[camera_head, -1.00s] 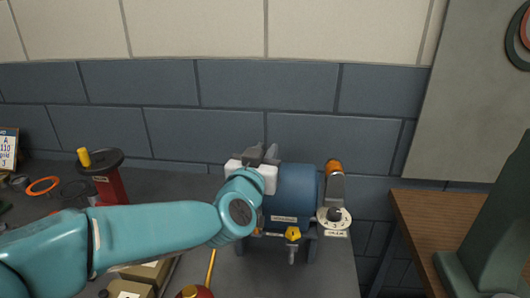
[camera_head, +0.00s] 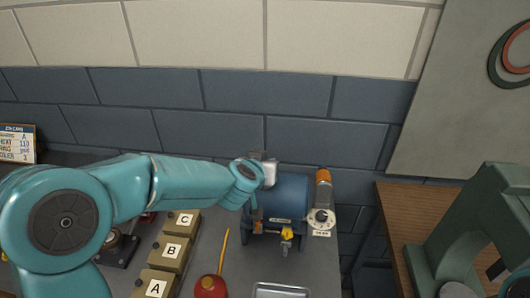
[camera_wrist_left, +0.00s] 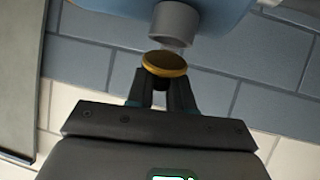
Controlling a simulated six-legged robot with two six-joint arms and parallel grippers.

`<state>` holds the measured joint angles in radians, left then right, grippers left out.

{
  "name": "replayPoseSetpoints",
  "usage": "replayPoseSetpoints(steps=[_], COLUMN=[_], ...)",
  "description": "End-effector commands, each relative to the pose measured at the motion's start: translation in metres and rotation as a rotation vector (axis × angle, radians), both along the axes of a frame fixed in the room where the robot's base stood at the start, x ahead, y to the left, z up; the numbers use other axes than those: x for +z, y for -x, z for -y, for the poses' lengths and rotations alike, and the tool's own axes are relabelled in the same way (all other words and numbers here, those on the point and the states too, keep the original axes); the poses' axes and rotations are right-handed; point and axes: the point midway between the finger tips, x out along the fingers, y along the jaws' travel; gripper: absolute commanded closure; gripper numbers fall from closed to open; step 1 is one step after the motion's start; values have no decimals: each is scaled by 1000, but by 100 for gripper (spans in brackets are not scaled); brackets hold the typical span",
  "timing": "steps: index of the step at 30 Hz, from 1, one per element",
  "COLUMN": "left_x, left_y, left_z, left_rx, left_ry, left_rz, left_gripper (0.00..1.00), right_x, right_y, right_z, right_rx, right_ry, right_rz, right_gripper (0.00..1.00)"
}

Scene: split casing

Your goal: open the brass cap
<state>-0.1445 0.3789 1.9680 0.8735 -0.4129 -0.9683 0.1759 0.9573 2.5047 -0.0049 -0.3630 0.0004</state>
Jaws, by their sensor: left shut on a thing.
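The blue tank (camera_head: 288,198) lies on the dark bench in the head view, a little right of centre. My left arm comes in from the left, and its gripper (camera_head: 266,168) is at the upper left of the tank. The brass cap (camera_wrist_left: 165,64) is a round gold disc in the left wrist view, between the tips of my left gripper (camera_wrist_left: 161,80), which is shut on it. The cap is close to the grey neck (camera_wrist_left: 175,22) under the blue body; I cannot tell whether they touch. The cap is hidden in the head view. My right gripper is not in view.
Boxes marked A (camera_head: 153,286), B (camera_head: 170,252) and C (camera_head: 182,221) stand left of the tank. A red round can (camera_head: 210,287) with a yellow spout and a metal tray (camera_head: 280,291) lie in front. An amber lamp (camera_head: 323,176) stands right; a green machine (camera_head: 480,230) is farther right.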

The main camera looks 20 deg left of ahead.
Motion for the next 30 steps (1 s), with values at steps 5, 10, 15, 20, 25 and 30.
replayPoseSetpoints(steps=[5,10,15,20,25,30], left_x=[2,2,1,1,1,1], left_y=[-2,-3,-4,-4,-4,-4], left_z=[0,-1,-1,-1,-1,-1], left_rx=[1,1,0,0,0,0], left_ry=[11,17,19,19,19,19], left_rz=[-49,-78,-92,-95,-95,-95], left_gripper=[100,100,100,100,100,57], right_x=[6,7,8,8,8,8], right_y=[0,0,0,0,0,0], right_z=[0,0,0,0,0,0], right_rx=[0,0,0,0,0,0], right_ry=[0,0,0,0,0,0], right_rz=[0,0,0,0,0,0], right_gripper=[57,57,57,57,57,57])
